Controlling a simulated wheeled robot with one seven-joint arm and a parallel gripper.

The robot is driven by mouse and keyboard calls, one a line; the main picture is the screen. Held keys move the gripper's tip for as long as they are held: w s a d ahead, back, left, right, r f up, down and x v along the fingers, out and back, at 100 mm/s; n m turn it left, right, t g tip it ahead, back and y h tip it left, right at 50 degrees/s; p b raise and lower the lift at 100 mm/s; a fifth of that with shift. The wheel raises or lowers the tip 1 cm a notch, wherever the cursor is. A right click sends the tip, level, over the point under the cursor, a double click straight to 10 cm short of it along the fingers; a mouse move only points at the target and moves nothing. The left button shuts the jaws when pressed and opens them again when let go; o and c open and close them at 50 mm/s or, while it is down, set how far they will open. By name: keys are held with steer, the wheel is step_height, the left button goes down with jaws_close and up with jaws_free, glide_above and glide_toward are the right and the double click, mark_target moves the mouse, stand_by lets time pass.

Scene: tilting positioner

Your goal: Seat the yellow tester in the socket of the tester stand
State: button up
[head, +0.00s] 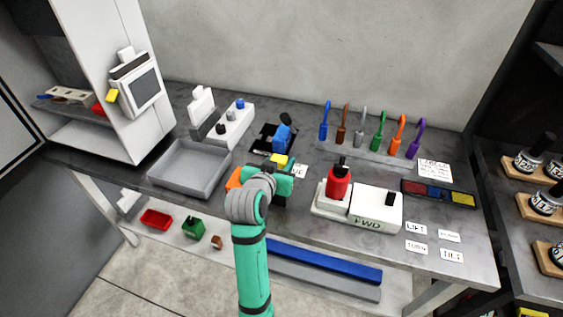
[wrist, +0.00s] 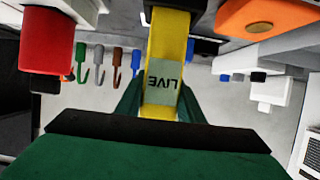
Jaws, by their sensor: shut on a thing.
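My gripper (head: 272,180) is above the middle of the bench, partly hidden by my wrist in the head view. In the wrist view its green fingers (wrist: 160,104) are shut on the yellow tester (wrist: 168,45), which carries a label reading LIVE, upside down in that view. The tester's yellow top (head: 279,160) shows just beyond the gripper in the head view; its lower end is hidden. A blue tilted part (head: 282,139) in a dark frame stands just behind it. I cannot tell which fixture is the tester stand, and no empty socket is clearly visible.
A red object (head: 338,183) on a white base and a white FWD block (head: 375,207) stand to the right. A grey tray (head: 190,165) is at left, with an orange part (head: 234,178) by my gripper. Several coloured hooks (head: 379,131) stand behind.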

steer(key=shift+f, duration=0.1)
steer(key=o, duration=1.3)
steer(key=shift+w+a, duration=0.1)
